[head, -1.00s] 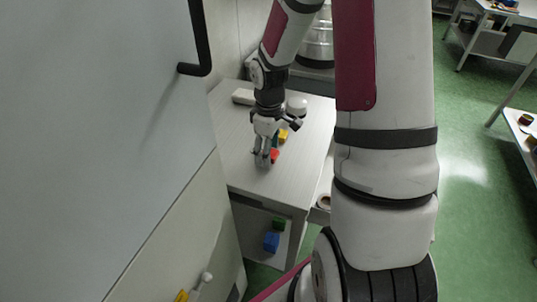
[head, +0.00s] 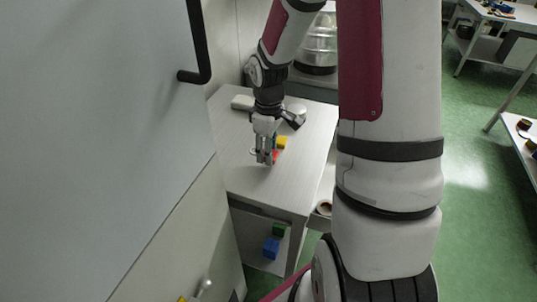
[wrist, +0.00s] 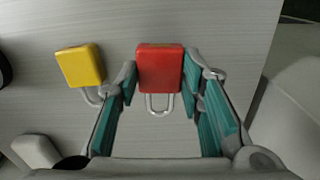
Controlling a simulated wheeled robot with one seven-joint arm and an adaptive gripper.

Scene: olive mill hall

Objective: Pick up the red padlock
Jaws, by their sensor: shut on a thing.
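The red padlock (wrist: 160,66) lies between my gripper's teal-padded fingers in the wrist view, its silver shackle pointing back toward the palm. In the head view only a small red part of the padlock (head: 275,155) shows beside the fingers. My gripper (wrist: 158,78) is shut on the padlock's body, with a finger at each side. In the head view my gripper (head: 265,160) points down at the table top. I cannot tell whether the padlock touches the table.
A yellow padlock (wrist: 80,66) lies on the table (head: 238,150) just left of the red one in the wrist view. A blue block (head: 271,247) and a green block (head: 279,230) are on a lower level. A grey door or panel (head: 110,120) stands close at left.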

